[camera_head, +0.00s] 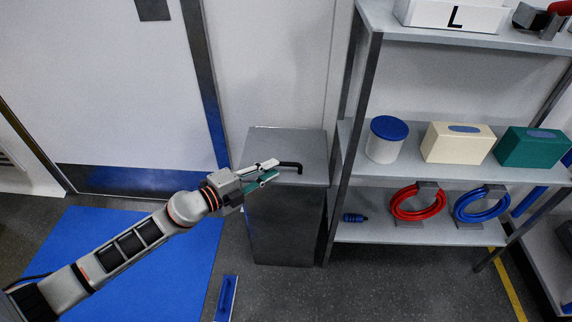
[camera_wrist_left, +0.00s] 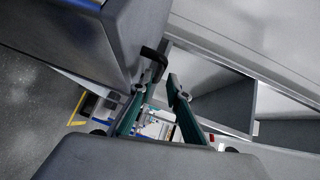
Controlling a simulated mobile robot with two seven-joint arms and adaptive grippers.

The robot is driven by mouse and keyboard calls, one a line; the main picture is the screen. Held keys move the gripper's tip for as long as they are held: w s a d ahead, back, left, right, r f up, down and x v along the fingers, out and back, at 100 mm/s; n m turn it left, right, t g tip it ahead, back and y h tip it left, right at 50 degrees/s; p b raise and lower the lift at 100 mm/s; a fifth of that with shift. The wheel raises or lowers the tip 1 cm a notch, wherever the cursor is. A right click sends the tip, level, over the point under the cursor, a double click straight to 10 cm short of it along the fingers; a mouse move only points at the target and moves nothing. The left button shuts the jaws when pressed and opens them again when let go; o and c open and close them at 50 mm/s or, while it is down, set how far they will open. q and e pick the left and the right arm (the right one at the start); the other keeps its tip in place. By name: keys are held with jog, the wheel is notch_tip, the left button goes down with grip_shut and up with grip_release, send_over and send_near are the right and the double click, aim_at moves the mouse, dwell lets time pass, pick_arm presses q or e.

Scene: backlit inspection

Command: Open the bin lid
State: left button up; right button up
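The grey metal bin (camera_head: 284,225) stands against the wall, left of the shelf rack. Its flat lid (camera_head: 290,143) lies shut on top. A black bent handle (camera_head: 290,165) sticks out at the lid's front. My left gripper (camera_head: 274,169) is at the handle's left end, fingers pointing right. In the left wrist view the fingers (camera_wrist_left: 158,88) are apart with a gap between them. The handle (camera_wrist_left: 153,62) shows there by the left fingertip, and the bin (camera_wrist_left: 90,45) fills the upper left. Whether the handle touches a finger I cannot tell. My right gripper is out of view.
The shelf rack (camera_head: 360,85) stands close on the bin's right, holding boxes, a tub (camera_head: 386,145) and coiled hoses. A blue mat (camera_head: 190,245) covers the floor to the left. A small blue object (camera_head: 226,298) lies before the bin.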

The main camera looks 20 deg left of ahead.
aim_at(280, 165)
pick_arm(q)
jog(key=x, duration=0.4)
jog(key=shift+w+d+f, duration=0.1)
jog(key=shift+f, duration=0.1)
jog(key=shift+w+d+b, duration=0.2)
jog(key=shift+w+b, duration=0.05)
jog(key=shift+b, duration=0.05)
jog(key=shift+r, duration=0.1)
grip_shut()
